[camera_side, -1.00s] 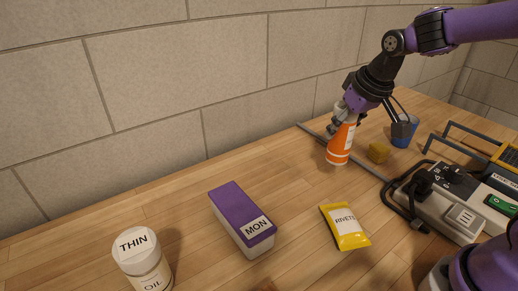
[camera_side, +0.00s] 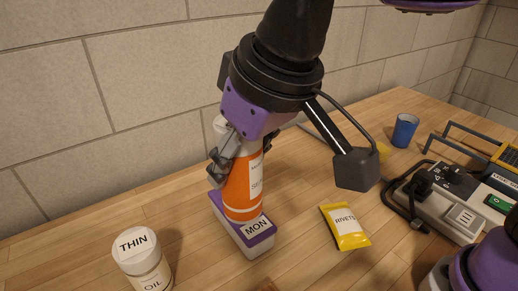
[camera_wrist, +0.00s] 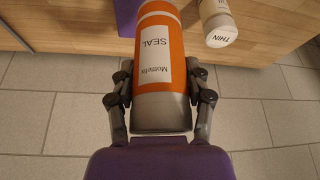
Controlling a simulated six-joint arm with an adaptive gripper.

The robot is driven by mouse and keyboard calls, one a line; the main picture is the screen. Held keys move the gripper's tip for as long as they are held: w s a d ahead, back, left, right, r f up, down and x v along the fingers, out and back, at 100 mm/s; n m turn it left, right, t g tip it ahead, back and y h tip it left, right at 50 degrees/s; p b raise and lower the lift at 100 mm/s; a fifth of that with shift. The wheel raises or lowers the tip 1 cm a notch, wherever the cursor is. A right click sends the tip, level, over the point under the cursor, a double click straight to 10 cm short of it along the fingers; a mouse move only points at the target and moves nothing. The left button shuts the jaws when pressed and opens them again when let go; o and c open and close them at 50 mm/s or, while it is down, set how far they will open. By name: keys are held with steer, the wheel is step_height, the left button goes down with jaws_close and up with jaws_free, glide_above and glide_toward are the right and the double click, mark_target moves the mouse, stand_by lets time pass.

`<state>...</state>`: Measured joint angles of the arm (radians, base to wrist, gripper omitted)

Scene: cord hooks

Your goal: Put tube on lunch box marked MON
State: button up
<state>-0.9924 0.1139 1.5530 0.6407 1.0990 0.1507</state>
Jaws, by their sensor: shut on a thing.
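The tube is orange and white with a white label; it is upright in the side view (camera_side: 241,187) and also shows in the wrist view (camera_wrist: 161,95). My gripper (camera_side: 222,160) is shut around the tube's upper part; in the wrist view its two fingers (camera_wrist: 160,100) press on both sides. The lunch box (camera_side: 258,241) is white with a purple lid and a MON label. The tube's lower end is at the lid in the side view, covering part of it; I cannot tell whether it touches. A purple piece of the box (camera_wrist: 126,16) shows in the wrist view.
A white jar marked THIN (camera_side: 141,262) stands at the front left. A yellow RIVETS packet (camera_side: 344,226) lies right of the box. A blue cup (camera_side: 404,130), a power strip (camera_side: 440,205) and a handled case (camera_side: 500,160) are at the right. A yellow block is mostly hidden.

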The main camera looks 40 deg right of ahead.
steer(key=shift+s+a, duration=0.4)
steer(key=shift+a, duration=0.1)
steer(key=shift+w+d+f, duration=0.9)
steer(key=shift+w+f, duration=0.75)
steer(key=shift+f, duration=0.15)
steer(key=shift+w+d+f, duration=0.85)
steer(key=shift+w+f, duration=0.75)
steer(key=shift+f, duration=0.15)
steer(key=shift+w+d+f, duration=0.9)
steer(key=shift+w+f, duration=0.75)
steer(key=shift+f, duration=0.15)
steer(key=shift+f, duration=0.15)
steer(key=o, duration=1.3)
